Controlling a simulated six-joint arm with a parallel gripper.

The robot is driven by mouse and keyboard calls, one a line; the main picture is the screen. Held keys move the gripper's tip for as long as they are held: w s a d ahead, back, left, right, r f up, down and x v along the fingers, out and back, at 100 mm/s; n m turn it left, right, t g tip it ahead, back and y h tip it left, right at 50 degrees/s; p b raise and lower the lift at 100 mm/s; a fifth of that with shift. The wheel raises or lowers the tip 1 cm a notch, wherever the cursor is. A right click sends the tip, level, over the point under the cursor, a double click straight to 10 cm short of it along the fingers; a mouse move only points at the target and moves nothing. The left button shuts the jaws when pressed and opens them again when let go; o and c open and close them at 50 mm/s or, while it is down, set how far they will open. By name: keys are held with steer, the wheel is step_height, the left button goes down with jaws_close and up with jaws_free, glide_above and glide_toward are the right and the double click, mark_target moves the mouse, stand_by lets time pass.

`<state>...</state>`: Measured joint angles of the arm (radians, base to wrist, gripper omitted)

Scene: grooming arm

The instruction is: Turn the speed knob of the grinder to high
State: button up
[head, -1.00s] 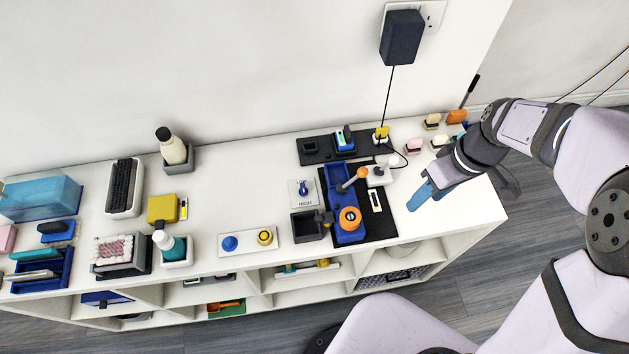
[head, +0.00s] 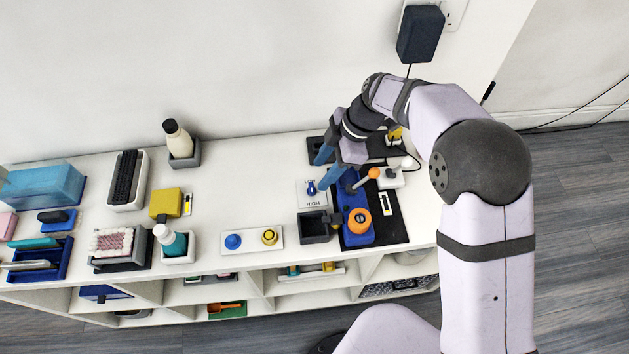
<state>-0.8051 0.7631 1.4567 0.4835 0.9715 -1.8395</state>
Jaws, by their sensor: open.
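The blue grinder (head: 357,232) with an orange round part (head: 359,220) stands on a black mat at the right of the counter. Beside it, to the left, is a white plate with a small blue knob (head: 311,187). The small label below the knob seems to read "HIGH". Part of the grinder's back is hidden by my gripper.
A dark square cup (head: 314,228) sits just left of the grinder. A lever with an orange ball (head: 373,173) rises close to my gripper's right. A plate with blue and yellow knobs (head: 252,239) lies further left. The counter behind it is clear.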

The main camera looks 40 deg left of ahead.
mark_target(311, 187)
steer(key=shift+p+x, duration=0.85)
steer(key=shift+x, duration=2.35)
steer(key=shift+c, duration=0.6)
steer(key=c, duration=0.9)
